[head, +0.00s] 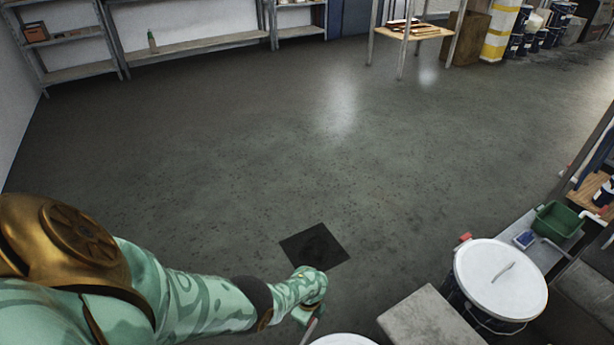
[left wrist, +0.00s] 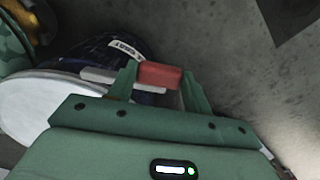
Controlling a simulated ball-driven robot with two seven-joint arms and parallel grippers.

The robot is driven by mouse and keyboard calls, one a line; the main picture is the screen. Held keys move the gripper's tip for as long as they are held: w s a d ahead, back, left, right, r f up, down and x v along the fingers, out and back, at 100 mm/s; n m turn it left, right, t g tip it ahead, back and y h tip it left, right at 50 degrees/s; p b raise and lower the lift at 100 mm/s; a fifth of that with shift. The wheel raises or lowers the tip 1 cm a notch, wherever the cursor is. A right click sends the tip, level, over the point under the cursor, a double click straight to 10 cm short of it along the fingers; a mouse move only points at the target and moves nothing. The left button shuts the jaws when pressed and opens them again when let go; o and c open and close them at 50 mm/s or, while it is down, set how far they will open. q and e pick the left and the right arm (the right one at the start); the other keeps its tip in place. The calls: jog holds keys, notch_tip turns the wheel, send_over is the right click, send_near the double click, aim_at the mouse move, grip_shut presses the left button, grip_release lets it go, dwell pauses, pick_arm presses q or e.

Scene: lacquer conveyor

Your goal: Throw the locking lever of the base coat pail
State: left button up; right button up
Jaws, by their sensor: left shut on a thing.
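My left gripper (head: 309,315) reaches down beside a white-lidded pail (head: 344,341) at the bottom edge of the head view, where most of that pail is cut off. In the left wrist view the gripper (left wrist: 159,80) is shut on the red grip (left wrist: 160,74) of a locking lever. The grip lies between the two green fingers. A pale lever bar (left wrist: 112,77) runs beside the dark blue pail wall (left wrist: 95,52), and the white lid (left wrist: 45,103) is at the left. The label is too small to read. My right gripper is not in view.
A second white-lidded pail (head: 500,282) with a red grip (head: 464,238) stands at the right, near a grey block (head: 432,318) and a green bin (head: 558,221). A dark square (head: 314,246) lies on the floor. The middle floor is clear; shelves (head: 190,43) stand at the back.

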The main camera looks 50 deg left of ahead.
pick_arm(q)
jog(key=shift+w+d+m, duration=0.3)
jog(key=shift+d+m, duration=0.35)
jog(key=shift+m, duration=0.25)
jog(key=shift+w+d+m, duration=0.15)
jog(key=shift+d+m, duration=0.5)
jog(key=shift+m, duration=0.15)
jog(key=d+m, duration=0.2)
jog(key=shift+w+m, duration=0.1)
jog(key=shift+m, duration=0.2)
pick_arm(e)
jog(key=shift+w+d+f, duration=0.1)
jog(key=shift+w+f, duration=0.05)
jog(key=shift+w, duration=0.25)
pick_arm(q)
jog(key=shift+d, duration=0.1)
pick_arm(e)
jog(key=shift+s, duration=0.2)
pick_arm(q)
jog(key=o, duration=1.4)
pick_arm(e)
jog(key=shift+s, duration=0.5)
